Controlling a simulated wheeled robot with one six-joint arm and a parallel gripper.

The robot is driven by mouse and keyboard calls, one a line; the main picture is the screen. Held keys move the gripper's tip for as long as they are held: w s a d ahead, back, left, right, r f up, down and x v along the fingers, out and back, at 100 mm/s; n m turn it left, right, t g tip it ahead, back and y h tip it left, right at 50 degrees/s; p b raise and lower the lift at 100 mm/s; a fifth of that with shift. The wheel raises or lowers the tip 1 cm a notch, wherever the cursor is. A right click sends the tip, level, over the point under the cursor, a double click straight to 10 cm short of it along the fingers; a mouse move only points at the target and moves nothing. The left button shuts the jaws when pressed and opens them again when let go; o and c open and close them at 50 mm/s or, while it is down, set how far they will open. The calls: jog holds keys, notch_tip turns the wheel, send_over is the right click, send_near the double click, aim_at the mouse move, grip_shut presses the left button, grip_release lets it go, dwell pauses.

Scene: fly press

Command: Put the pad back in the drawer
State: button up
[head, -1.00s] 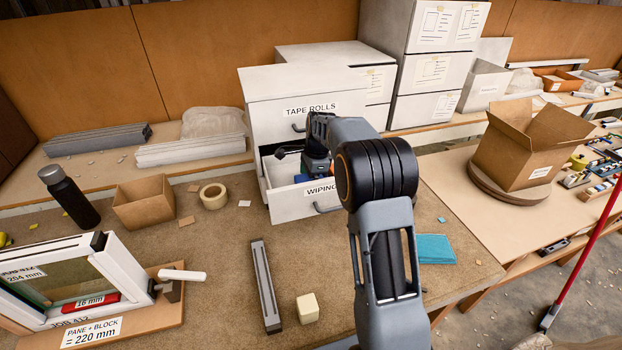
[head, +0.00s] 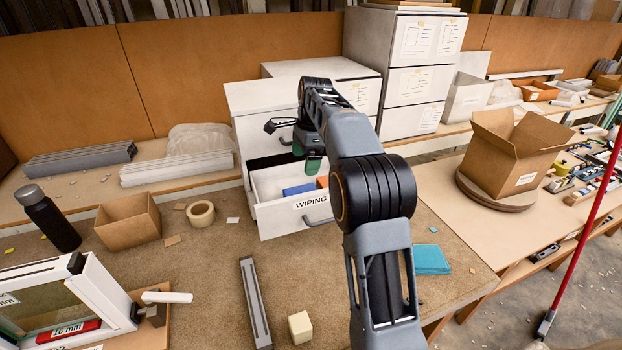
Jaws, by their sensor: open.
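The drawer (head: 279,218) labelled "WIPING" is pulled out of the white cabinet at the back of the bench. A flat blue piece (head: 298,189), perhaps the pad, lies inside on the drawer floor. An orange piece (head: 322,182) lies beside it, partly hidden by my arm. My gripper (head: 312,172) is open and points down above the back of the drawer, apart from the blue piece. Its fingertips are small and hard to make out. A flat teal stack (head: 432,260) lies on the bench to the right of my arm.
The cabinet's upper drawer (head: 262,138) is closed, just behind my gripper. On the bench stand an open cardboard box (head: 128,221), a tape roll (head: 201,213), a dark bottle (head: 50,218), a grey bar (head: 255,302) and a cream block (head: 300,327).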

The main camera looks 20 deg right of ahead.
jog(key=s+a+r+n+t+h, duration=0.1)
jog(key=s+a+n+t, duration=0.1)
jog(key=s+n, duration=0.6)
jog(key=s+a+n+t, duration=0.25)
jog(key=s+n, duration=0.25)
jog(key=s, duration=0.7)
jog(key=s+f+n, duration=0.4)
jog(key=s+f, duration=0.1)
jog(key=s, duration=0.2)
jog(key=shift+s+a+n+t+h, duration=0.3)
jog(key=shift+s+n+t, duration=0.05)
jog(key=shift+n, duration=0.05)
jog(key=shift+f, duration=0.15)
notch_tip(320, 180, down, 3)
jog(key=b, duration=0.2)
jog(key=shift+w+b, duration=0.1)
jog(key=shift+b, duration=0.2)
